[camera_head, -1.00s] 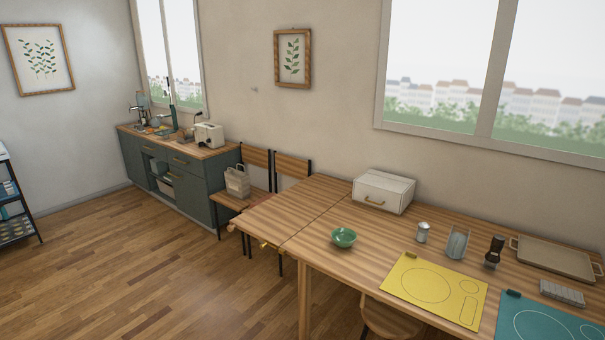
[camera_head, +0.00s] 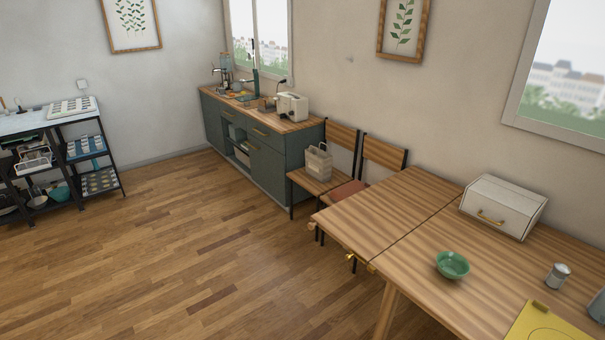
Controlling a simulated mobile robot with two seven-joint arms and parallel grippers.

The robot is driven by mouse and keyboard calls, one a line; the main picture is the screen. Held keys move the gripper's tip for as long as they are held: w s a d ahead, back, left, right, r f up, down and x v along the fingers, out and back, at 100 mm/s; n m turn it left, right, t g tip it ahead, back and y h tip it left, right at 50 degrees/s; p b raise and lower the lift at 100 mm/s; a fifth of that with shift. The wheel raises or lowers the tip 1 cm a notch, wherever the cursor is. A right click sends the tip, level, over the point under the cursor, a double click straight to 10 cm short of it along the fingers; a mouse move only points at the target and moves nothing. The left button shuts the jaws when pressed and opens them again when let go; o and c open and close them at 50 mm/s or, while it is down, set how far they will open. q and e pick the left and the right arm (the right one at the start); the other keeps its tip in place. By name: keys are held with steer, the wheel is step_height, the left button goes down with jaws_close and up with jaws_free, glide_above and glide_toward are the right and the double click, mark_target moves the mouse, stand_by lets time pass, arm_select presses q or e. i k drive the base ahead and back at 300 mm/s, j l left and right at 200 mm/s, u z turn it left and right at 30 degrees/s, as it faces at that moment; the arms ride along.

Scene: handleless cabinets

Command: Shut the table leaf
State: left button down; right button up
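The wooden table (camera_head: 480,286) stands at the right. Its leaf (camera_head: 378,213) is at the table's left end, raised level with the top, with a dark seam between the two. Small brass-coloured fittings (camera_head: 349,256) show at the leaf's front edge near the seam. Neither of my grippers is in view.
A green bowl (camera_head: 453,265), a white bread box (camera_head: 503,206), a shaker (camera_head: 557,275) and a yellow mat (camera_head: 545,323) are on the table. Two chairs (camera_head: 381,155) stand behind the leaf, one holding a bag (camera_head: 318,162). Open floor (camera_head: 190,260) lies left of the table.

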mark_target(367, 223)
steer(key=i+j, duration=0.15)
steer(key=i, duration=0.35)
steer(key=i+j, duration=0.1)
steer(key=i, duration=0.4)
steer(key=i+j, duration=0.15)
steer(key=i, duration=0.4)
steer(key=i+j+z, duration=0.1)
steer(key=i+z, duration=0.2)
steer(key=z, duration=0.2)
steer(key=i+j+z, duration=0.2)
steer(key=z, duration=0.25)
steer(key=i+j+z, duration=0.25)
steer(key=z, duration=0.25)
steer(key=i+j+z, duration=0.15)
steer(key=j+z, duration=0.3)
steer(key=i+j+z, duration=0.1)
steer(key=j+z, duration=0.4)
steer(key=l, duration=0.1)
